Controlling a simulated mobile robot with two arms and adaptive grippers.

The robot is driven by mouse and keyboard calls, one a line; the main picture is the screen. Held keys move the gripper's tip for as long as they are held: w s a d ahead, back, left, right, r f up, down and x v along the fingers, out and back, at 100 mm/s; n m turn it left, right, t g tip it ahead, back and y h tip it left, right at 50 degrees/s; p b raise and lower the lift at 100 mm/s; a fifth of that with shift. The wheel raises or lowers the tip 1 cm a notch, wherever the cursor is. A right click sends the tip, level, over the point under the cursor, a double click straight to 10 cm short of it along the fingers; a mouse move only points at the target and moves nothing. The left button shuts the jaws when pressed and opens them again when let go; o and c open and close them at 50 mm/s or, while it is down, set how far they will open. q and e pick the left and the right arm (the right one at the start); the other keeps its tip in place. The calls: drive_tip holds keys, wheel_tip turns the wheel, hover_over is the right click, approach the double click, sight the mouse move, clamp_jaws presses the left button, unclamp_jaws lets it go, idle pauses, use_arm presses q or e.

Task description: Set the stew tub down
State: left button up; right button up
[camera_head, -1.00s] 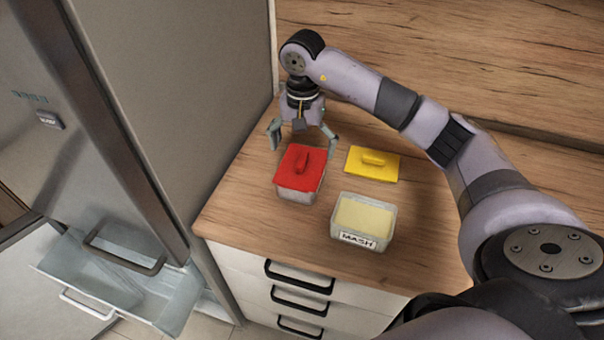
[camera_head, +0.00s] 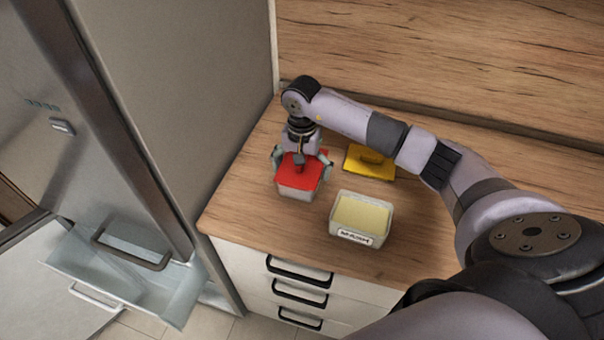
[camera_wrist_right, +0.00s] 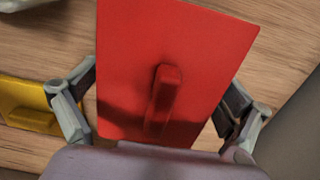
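A tub with a red lid (camera_head: 300,171) stands on the counter. No label shows on it, so I cannot read whether it is the stew tub. My right gripper (camera_head: 300,160) is down over it, with one finger on either side. In the right wrist view the red lid (camera_wrist_right: 185,60) with its bar handle lies between the spread fingers (camera_wrist_right: 160,115). The fingers look open around the tub; contact at its sides cannot be made out. An open tub labelled MASH (camera_head: 361,215) stands to the right, with pale contents. My left gripper is not in view.
A yellow lid (camera_head: 370,161) lies on the counter (camera_head: 245,205) behind the MASH tub. A tall fridge (camera_head: 190,90) stands close on the left, with a clear drawer (camera_head: 115,260) pulled out. A wooden splashback (camera_head: 440,60) rises behind. Free counter lies left of the red-lidded tub.

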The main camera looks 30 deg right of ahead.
drive_tip(key=c, duration=1.2)
drive_tip(key=shift+r, duration=0.2)
wheel_tip(320, 180, up, 20)
drive_tip(key=b, duration=0.3)
drive_tip(key=s+a+f+n, duration=1)
drive_tip(key=s+a+f, duration=0.1)
drive_tip(key=s, duration=0.4)
drive_tip(key=shift+s+a+f, duration=0.15)
drive_tip(key=shift+a+f, duration=0.15)
drive_tip(key=shift+f, duration=0.15)
